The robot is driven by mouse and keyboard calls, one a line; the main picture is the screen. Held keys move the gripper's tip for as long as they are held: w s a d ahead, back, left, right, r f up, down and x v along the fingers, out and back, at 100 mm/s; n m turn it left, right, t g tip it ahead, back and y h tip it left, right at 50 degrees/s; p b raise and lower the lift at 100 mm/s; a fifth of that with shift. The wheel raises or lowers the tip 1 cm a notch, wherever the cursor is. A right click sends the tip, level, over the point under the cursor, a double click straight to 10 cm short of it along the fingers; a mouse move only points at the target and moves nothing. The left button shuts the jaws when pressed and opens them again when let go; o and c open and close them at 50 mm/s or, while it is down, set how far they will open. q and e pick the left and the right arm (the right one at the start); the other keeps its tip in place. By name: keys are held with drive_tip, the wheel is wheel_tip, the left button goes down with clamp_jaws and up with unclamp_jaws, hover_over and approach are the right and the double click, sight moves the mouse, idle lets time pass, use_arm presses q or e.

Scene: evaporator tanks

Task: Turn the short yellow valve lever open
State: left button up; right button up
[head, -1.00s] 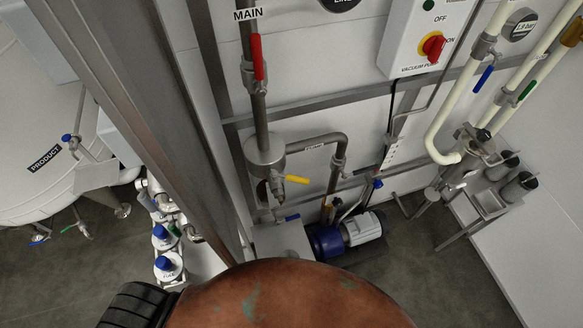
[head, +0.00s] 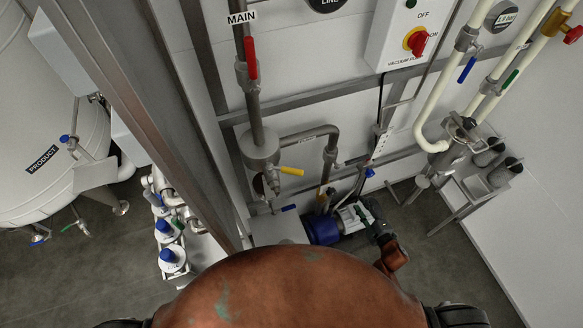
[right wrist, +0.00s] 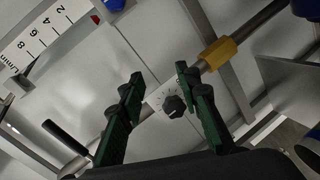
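The short yellow valve lever (head: 291,171) sticks out to the right below a grey cylindrical fitting (head: 259,149) on the vertical MAIN pipe in the head view. My right gripper (head: 368,208) is at the lower right of the lever, well apart from it, in front of the pump. In the right wrist view its two dark green fingers (right wrist: 160,88) are spread apart with nothing gripped. A black knob shows between them, farther back. I cannot make out the yellow lever in the wrist view. My left gripper is not in view.
A red lever (head: 251,58) is higher on the same pipe, and a blue lever (head: 289,207) is below. A blue-and-white pump (head: 322,230) sits low behind my right arm. A yellow fitting (right wrist: 218,53) is on a pipe beyond the right finger. Cream pipes (head: 432,105) stand right.

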sight(296, 170)
drive_tip(key=w+a+r+n+y+p, duration=0.1)
drive_tip(key=a+r+n+y, duration=0.3)
drive_tip(key=r, duration=0.5)
drive_tip(key=w+a+r+n+y, duration=0.1)
drive_tip(key=a+r+n+y, duration=0.15)
drive_tip(key=r+n, duration=0.45)
drive_tip(key=w+a+r+n+y+p, duration=0.1)
drive_tip(key=a+r+n+y, duration=0.3)
drive_tip(key=r, duration=0.7)
drive_tip(key=s+a+r+n+g+y+p, duration=0.25)
drive_tip(key=s+a+r+n+g, duration=0.75)
drive_tip(key=r+n, duration=0.55)
drive_tip(key=shift+n+t, duration=0.3)
drive_tip(key=shift+n, duration=0.05)
drive_tip(key=x, duration=0.2)
drive_tip(key=s+p+x, duration=0.1)
drive_tip(key=x, duration=0.4)
drive_tip(key=shift+s+a+f, duration=0.25)
drive_tip(key=shift+a, duration=0.25)
drive_tip(key=shift+w+a+f, duration=0.1)
drive_tip(key=shift+w+a, duration=0.05)
drive_tip(key=shift+a, duration=0.35)
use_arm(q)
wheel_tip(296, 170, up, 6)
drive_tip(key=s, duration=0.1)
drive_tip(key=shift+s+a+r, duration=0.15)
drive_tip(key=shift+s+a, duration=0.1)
use_arm(e)
clamp_jaws()
